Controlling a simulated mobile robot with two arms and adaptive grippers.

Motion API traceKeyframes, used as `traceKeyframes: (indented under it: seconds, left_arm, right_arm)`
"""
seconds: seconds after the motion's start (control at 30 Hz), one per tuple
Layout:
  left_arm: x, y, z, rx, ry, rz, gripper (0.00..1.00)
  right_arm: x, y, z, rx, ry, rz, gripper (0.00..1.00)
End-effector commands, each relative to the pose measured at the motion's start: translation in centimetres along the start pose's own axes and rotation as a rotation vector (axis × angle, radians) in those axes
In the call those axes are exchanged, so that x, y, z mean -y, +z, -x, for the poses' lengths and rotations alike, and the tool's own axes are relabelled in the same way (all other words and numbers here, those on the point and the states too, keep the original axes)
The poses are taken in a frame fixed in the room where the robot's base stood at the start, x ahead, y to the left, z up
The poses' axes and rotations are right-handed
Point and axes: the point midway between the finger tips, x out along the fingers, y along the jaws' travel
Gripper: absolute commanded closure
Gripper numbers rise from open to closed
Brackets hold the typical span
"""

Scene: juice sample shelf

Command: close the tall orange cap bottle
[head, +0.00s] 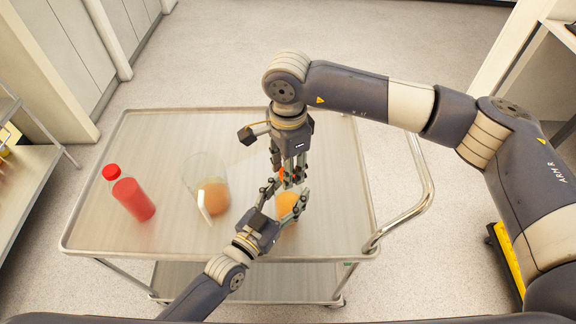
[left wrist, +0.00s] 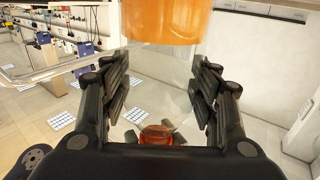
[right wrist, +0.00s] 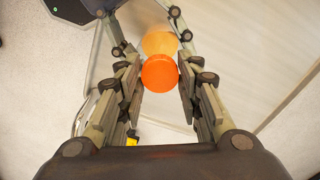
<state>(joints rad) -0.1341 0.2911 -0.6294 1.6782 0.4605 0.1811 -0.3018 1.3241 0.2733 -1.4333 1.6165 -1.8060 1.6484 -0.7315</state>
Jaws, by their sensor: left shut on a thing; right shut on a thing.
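The tall clear bottle with orange liquid (head: 288,203) stands upright on the cart's right part. My left gripper (head: 284,193) is shut around its clear upper body, above the liquid; the left wrist view shows the clear wall between the fingers and the orange liquid (left wrist: 165,22). My right gripper (head: 288,177) points down from above, shut on the orange cap (right wrist: 160,73). The cap is over the bottle's top and also shows in the left wrist view (left wrist: 157,134). The fingers hide the bottle's mouth, so I cannot tell whether the cap touches it.
A clear wide container with an orange ball-like shape of liquid (head: 213,197) stands mid-cart. A red bottle with a red cap (head: 133,197) is at the left. The metal cart top (head: 160,140) is bare at the back left. Its rail handle (head: 424,190) is at the right.

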Motion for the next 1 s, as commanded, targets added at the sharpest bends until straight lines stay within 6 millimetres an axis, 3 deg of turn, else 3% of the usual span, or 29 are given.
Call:
traceKeyframes:
  seconds: [0.8,0.87,1.0]
  left_arm:
    - [-0.03,-0.02,-0.01,0.000,0.001,-0.001,1.00]
    - [-0.04,-0.02,-0.01,0.000,0.001,-0.001,1.00]
    - [-0.04,-0.02,0.00,0.000,0.001,-0.001,1.00]
  right_arm:
    - [0.04,0.03,-0.07,0.000,0.000,-1.358,0.96]
    - [0.05,0.03,-0.07,0.000,-0.001,-1.436,0.96]
    - [0.07,0.01,-0.06,0.000,-0.001,-1.434,0.96]
